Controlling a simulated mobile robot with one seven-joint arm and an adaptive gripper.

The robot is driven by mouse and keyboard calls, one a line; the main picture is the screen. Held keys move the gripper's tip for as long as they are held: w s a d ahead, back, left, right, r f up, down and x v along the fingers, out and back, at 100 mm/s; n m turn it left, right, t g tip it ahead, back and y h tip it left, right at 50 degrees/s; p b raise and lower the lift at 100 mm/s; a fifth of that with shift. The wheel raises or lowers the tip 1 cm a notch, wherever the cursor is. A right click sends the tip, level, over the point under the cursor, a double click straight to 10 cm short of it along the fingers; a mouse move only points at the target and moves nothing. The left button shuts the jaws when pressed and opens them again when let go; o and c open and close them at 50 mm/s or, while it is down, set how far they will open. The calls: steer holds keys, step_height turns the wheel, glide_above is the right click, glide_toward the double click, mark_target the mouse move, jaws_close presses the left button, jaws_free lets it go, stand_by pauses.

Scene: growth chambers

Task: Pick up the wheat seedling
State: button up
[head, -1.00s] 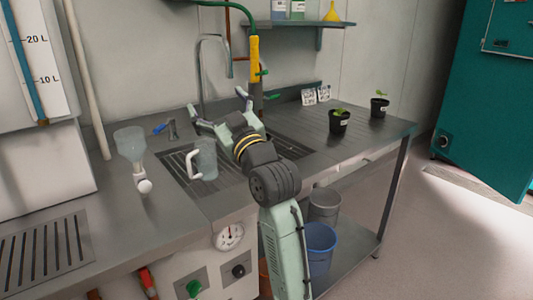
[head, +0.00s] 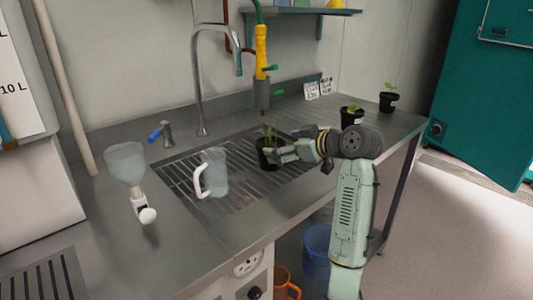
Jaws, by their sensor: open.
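A small dark pot (head: 263,158) holding a seedling with thin upright green leaves (head: 268,133), which looks like the wheat seedling, stands upright on the slatted sink grate. My gripper (head: 274,154) is open and comes in from the right, low and roughly level. Its fingertips are at the pot's right side and cover part of it. I cannot tell whether they touch the pot or reach around it. Two other dark pots with broader leaves, one nearer (head: 351,117) and one farther (head: 388,102), stand on the counter to the right.
A clear jug (head: 214,172) stands on the grate left of the pot. A yellow-handled sprayer (head: 261,50) hangs just behind the pot, beside a tall faucet (head: 200,80). Small label cards (head: 318,87) stand behind.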

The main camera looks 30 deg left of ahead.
mark_target(262, 144)
steer(key=p+x, duration=0.1)
steer(key=x, duration=0.3)
steer(key=shift+s+a, duration=0.1)
steer(key=p+x, duration=0.2)
steer(key=x, duration=0.2)
steer(key=shift+s+a, duration=0.1)
steer(key=shift+a, duration=0.25)
steer(key=shift+a+f, duration=0.2)
steer(key=shift+a, duration=0.1)
steer(key=c, duration=1.3)
steer(key=shift+r, duration=0.1)
